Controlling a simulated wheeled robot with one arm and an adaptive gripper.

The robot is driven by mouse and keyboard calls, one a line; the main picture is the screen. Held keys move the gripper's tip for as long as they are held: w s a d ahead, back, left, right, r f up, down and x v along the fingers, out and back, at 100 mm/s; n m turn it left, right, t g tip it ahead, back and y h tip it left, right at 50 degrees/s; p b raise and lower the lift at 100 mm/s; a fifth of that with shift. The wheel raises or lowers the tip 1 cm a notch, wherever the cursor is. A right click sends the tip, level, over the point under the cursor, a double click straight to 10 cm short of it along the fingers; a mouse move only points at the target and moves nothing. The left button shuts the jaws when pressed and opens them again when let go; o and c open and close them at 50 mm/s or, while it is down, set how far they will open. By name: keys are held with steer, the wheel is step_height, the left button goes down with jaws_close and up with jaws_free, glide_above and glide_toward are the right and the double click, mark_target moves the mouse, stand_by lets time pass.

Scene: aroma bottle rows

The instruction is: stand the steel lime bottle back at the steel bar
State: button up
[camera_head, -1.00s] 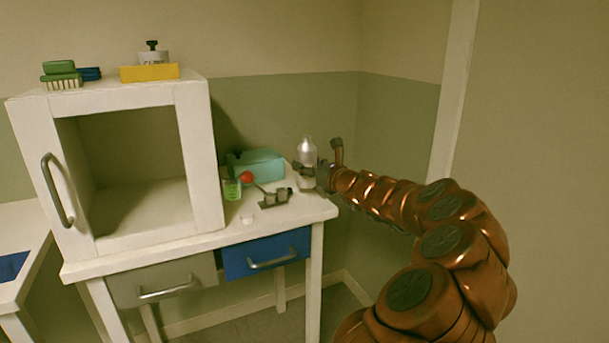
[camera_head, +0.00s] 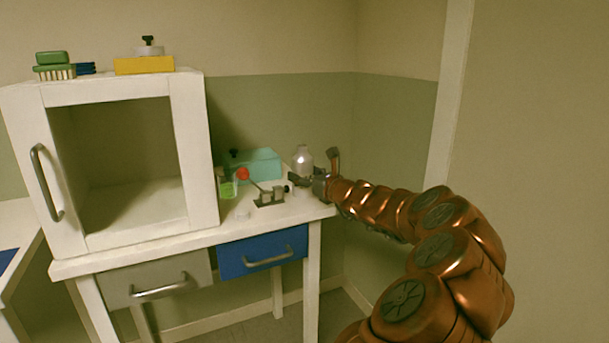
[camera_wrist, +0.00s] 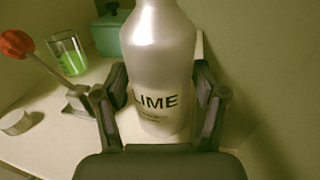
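The steel lime bottle (camera_head: 303,158) is at the right end of the white table, in my gripper (camera_head: 312,180). In the wrist view the bottle (camera_wrist: 163,60) is silver and roughly upright, with a pale lower band marked LIME. The two dark fingers of my gripper (camera_wrist: 161,90) lie on either side of it, close against its sides. Its base is low over or on the tabletop; I cannot tell whether it touches. I cannot make out a steel bar for certain.
A grey fixture with a red-knobbed lever (camera_head: 268,197), a beaker of green liquid (camera_head: 228,189) and a teal box (camera_head: 262,162) stand left of the bottle. A small white disc (camera_head: 243,214) lies near the front edge. An open white cabinet (camera_head: 188,150) fills the left.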

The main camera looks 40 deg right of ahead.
steer(key=shift+o, duration=0.9)
steer(key=shift+r, duration=0.2)
steer(key=shift+s, duration=0.35)
steer(key=s+a+p, duration=0.1)
steer(key=s+p, duration=0.1)
steer(key=s, duration=0.9)
steer(key=shift+a, duration=0.15)
steer(key=shift+s, duration=0.15)
